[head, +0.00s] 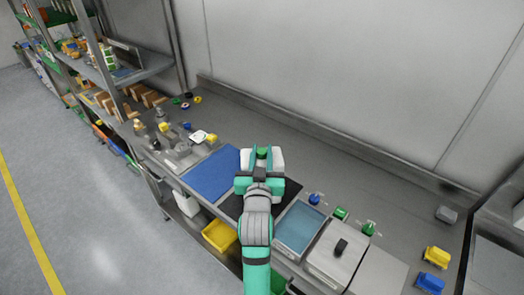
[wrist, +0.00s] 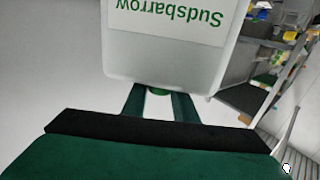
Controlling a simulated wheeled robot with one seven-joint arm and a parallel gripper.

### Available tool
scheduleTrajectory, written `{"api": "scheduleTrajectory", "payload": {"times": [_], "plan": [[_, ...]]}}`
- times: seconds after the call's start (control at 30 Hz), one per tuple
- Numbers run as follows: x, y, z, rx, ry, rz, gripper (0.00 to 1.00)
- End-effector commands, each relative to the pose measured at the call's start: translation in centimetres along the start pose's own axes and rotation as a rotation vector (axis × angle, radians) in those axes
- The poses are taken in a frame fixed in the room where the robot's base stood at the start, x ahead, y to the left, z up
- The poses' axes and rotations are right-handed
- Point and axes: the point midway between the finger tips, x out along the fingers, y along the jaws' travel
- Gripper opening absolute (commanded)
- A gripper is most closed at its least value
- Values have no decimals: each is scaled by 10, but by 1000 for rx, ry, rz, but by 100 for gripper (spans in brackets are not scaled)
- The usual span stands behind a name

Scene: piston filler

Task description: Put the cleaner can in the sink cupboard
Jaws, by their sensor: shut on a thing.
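The cleaner can (head: 278,160) is a white container with a green cap. In the wrist view, the can (wrist: 165,55) shows a green "Sudsbarrow" label, which appears upside down. My gripper (head: 262,163) is shut on the can near its green part, above the counter by the black mat. In the wrist view, the fingers of my gripper (wrist: 158,104) reach to the near end of the can. I cannot make out the sink cupboard in either view.
A blue mat (head: 210,174) and a black mat (head: 232,206) lie on the counter (head: 315,148). A lidded metal box (head: 336,252) and a blue-topped tray (head: 300,228) stand to the right. A yellow bin (head: 219,236) sits below. Shelves (head: 145,66) stand at the left.

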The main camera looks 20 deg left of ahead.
Motion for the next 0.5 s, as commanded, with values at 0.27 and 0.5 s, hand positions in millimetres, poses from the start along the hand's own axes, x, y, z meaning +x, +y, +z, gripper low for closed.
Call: {"api": "scheduleTrajectory", "payload": {"times": [0.27,0.5], "plan": [[0,0,2,0,0,0,44],[0,0,2,0,0,0,44]]}}
